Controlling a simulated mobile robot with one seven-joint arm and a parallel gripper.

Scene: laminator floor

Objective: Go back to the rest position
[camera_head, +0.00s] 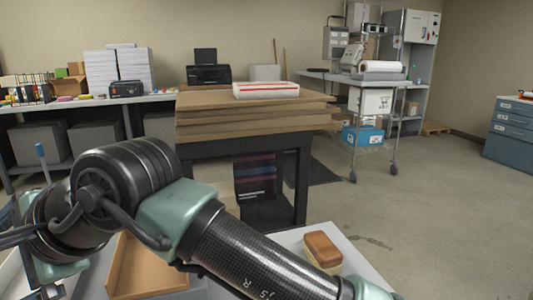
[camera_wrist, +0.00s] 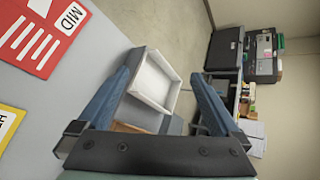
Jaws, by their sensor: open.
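My gripper (camera_wrist: 163,77) shows in the wrist view with its two blue fingers spread apart and nothing between them. Beyond and between the fingers is a white open tray (camera_wrist: 146,95), which looks empty. In the head view my arm crosses the lower left and the bottom; I cannot make out the gripper's fingers there. No marker of a rest position shows.
A brown-topped block (camera_head: 322,248) and an open brown box (camera_head: 122,262) lie close to my arm. A table with stacked brown boards (camera_head: 215,122) stands ahead. A red card (camera_wrist: 38,35) shows in the wrist view. Open floor (camera_head: 430,215) lies to the right.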

